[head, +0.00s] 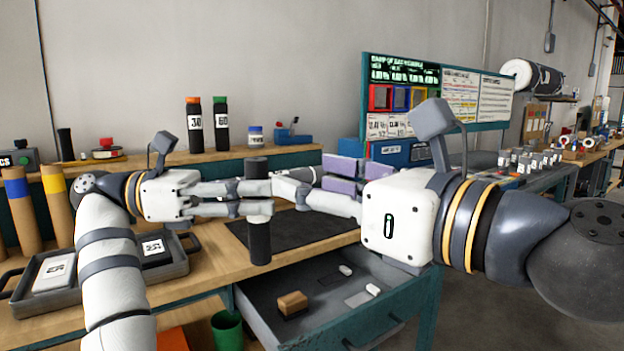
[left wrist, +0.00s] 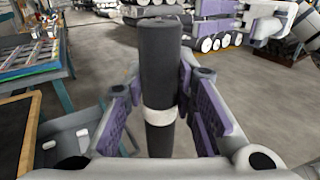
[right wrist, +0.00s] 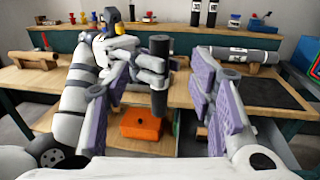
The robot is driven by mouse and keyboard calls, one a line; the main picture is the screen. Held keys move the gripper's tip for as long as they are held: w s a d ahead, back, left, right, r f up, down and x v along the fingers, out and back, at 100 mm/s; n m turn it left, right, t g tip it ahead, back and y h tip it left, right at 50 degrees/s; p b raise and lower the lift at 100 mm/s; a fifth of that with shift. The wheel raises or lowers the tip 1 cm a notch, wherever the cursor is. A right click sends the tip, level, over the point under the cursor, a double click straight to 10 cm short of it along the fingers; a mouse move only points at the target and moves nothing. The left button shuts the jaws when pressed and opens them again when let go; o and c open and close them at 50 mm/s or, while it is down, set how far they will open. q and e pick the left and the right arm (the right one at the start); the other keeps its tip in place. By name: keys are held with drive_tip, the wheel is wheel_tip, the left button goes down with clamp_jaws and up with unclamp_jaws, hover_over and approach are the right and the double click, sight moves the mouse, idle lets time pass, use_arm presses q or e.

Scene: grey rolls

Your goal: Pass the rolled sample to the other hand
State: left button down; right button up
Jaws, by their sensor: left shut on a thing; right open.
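The rolled sample is a dark grey roll (head: 259,240) with a pale band, upright in the head view. My left gripper (head: 258,197) is shut on its middle, with roll showing above and below the fingers. In the left wrist view the roll (left wrist: 160,55) stands between the purple pads, its white band low between them. My right gripper (head: 300,188) is open and empty, facing the roll from the right. In the right wrist view the roll (right wrist: 159,95) appears between the open fingers but farther off, apart from them.
An open drawer (head: 262,300) below holds a brown block (head: 292,303) and small white pieces. A dark mat (head: 330,233) lies on the bench. A tray (head: 180,268) with labelled boxes sits at left. Another grey roll (right wrist: 232,54) lies on the bench behind.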

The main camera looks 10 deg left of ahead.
sight(263, 167)
drive_tip(key=x, duration=1.2)
clamp_jaws()
use_arm(q)
drive_tip(key=c, duration=1.2)
unclamp_jaws()
drive_tip(key=shift+c, duration=0.2)
